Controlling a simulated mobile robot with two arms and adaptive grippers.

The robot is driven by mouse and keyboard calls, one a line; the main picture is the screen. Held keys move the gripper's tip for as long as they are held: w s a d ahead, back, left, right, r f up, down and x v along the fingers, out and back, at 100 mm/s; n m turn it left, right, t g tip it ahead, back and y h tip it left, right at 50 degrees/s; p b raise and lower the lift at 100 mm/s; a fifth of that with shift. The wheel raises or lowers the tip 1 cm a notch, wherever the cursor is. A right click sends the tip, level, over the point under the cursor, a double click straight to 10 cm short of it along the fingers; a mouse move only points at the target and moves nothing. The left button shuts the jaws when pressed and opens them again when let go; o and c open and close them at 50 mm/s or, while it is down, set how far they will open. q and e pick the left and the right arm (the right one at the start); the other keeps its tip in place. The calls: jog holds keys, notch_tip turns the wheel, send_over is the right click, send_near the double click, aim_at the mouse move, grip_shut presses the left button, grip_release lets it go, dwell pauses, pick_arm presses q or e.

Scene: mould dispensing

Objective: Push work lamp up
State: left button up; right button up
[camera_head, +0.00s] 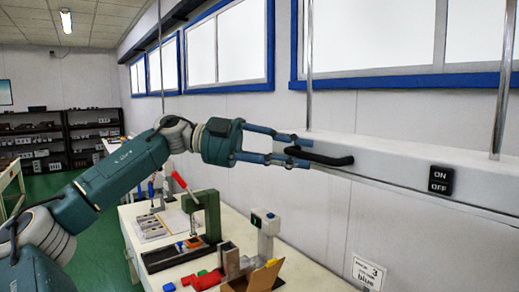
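The work lamp (400,178) is a long pale bar along the right, hung on two thin metal rods. It has a black handle (335,160) at its left end and a black ON/OFF switch (440,181) on its front. My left gripper (311,152) reaches it from the left. Its two blue fingers are spread apart, one above and one below the near end of the handle, with nothing seen clamped. Whether a finger touches the handle I cannot tell. My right gripper is not in view.
Below stands a white workbench (322,272) with a green press (206,215), a small grey device (265,232), red blocks (203,279) and an open cardboard box (262,277). A sign (368,273) is at bottom right. Dark shelves (92,130) stand far left.

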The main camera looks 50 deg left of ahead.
pick_arm(q)
jog(key=v, duration=0.9)
jog(key=shift+s+a, duration=0.1)
jog(key=shift+a, duration=0.1)
